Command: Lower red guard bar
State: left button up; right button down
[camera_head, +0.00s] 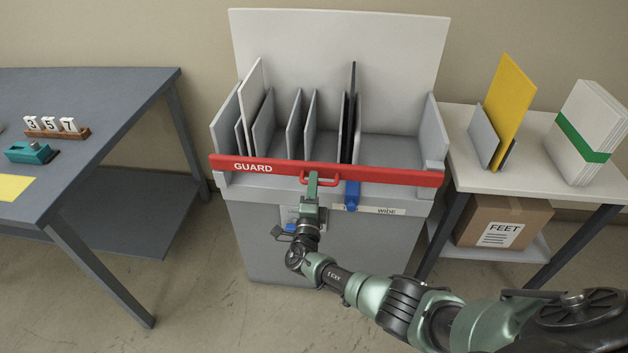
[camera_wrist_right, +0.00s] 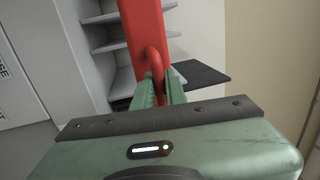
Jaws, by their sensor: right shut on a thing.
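My right gripper (camera_head: 314,182) is shut on the bar's red handle (camera_head: 330,180) near the middle. In the right wrist view the red bar (camera_wrist_right: 142,30) runs up from the fingers, and the handle loop (camera_wrist_right: 154,62) sits between the two green fingers (camera_wrist_right: 158,92). My left gripper is not in view.
A grey table (camera_head: 120,100) stands at left with number blocks (camera_head: 52,126) and a teal tool (camera_head: 30,152). A white side table (camera_head: 540,184) at right holds a yellow board (camera_head: 508,105) and a banded white stack (camera_head: 590,135). A box marked FEET (camera_head: 503,222) sits on its lower shelf.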

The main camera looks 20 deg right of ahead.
jog(key=shift+s+f, duration=0.15)
jog(key=shift+f, duration=0.3)
jog(key=c, duration=1.5)
grip_release()
jog(key=shift+o, duration=0.2)
jog(key=v, duration=0.7)
jog(key=shift+s+a+p, duration=0.2)
jog(key=shift+s+p, duration=0.05)
jog(key=shift+p, duration=0.1)
